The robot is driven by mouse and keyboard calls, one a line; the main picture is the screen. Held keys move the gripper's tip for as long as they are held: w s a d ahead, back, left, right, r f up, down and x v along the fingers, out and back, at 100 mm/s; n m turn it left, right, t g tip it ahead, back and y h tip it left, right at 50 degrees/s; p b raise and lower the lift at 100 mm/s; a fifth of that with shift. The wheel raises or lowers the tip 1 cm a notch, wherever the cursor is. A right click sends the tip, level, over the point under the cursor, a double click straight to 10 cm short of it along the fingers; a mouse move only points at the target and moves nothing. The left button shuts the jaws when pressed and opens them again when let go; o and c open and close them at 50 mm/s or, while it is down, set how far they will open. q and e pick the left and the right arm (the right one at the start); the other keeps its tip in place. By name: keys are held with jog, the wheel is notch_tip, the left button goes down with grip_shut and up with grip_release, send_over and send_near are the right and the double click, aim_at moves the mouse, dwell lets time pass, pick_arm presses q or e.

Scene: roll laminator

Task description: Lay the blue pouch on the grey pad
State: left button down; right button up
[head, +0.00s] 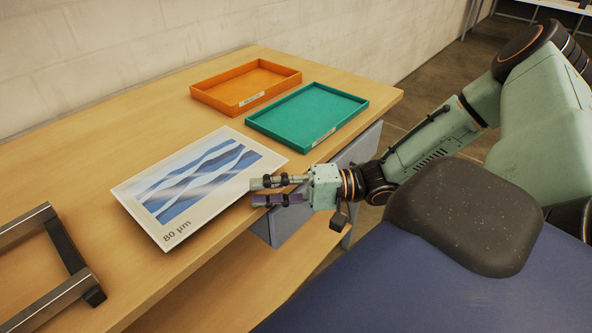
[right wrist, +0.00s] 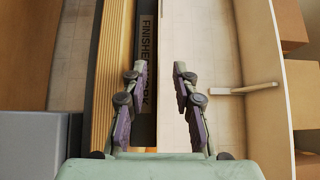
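A white sheet with blue wavy bands and the mark "80 µm" (head: 145,192), which seems to be the blue pouch, lies on the wooden table in the head view. My right gripper (head: 251,191) is at its right edge, near the table's front edge. It looks empty, with its two fingers apart in the right wrist view (right wrist: 158,70). The head view does not show clearly whether the fingers touch the sheet. I cannot pick out a grey pad with certainty. My left gripper is out of view.
An orange tray (head: 201,96) and a green tray (head: 262,128) stand behind the sheet. A metal frame (head: 70,287) is at the lower left. A grey box-like part (head: 361,146) shows beyond the table's front edge. Bare wood (head: 80,165) lies left of the sheet.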

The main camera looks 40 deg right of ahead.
jog(key=shift+p+v, duration=1.8)
jog(key=shift+v, duration=1.05)
jog(key=shift+s, duration=0.15)
